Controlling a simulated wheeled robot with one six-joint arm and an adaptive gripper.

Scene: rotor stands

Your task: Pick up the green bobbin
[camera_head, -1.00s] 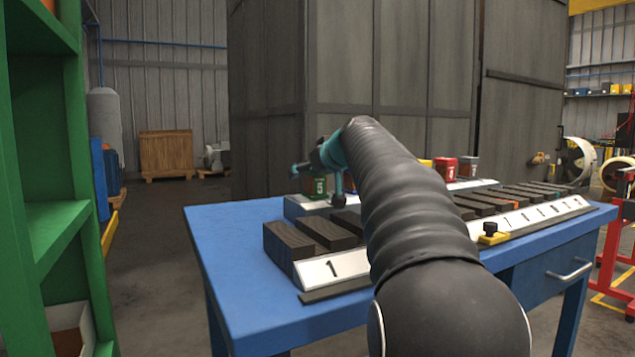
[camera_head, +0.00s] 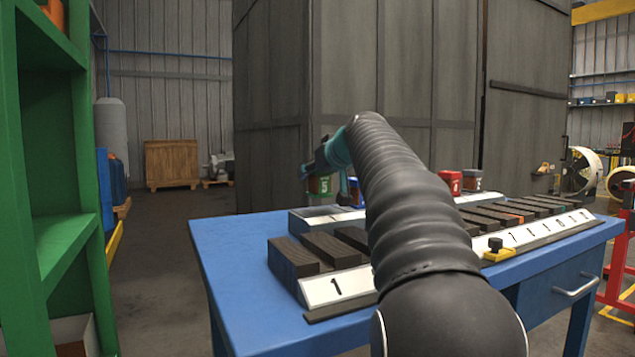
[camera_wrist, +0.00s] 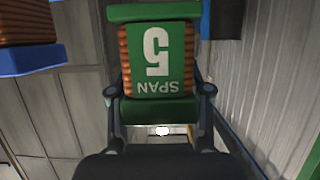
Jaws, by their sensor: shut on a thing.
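The green bobbin (camera_head: 319,185) is held above the white-fronted back rack (camera_head: 318,219) at the left end of the blue table. In the wrist view the green bobbin (camera_wrist: 158,60) has green end flanges, copper-coloured windings and a green label reading "5 SPAN", upside down in the picture. My gripper (camera_head: 322,172) is shut on it. In the wrist view my gripper (camera_wrist: 159,94) has one finger on each side of the bobbin, near its lower flange. My arm hides part of the rack.
A blue bobbin (camera_head: 356,190) stands close to the right, partly hidden; its blue flange (camera_wrist: 28,60) shows at left in the wrist view. A red bobbin (camera_head: 450,182) and a grey one (camera_head: 472,180) stand farther right. Dark blocks (camera_head: 292,258) line the table (camera_head: 225,262).

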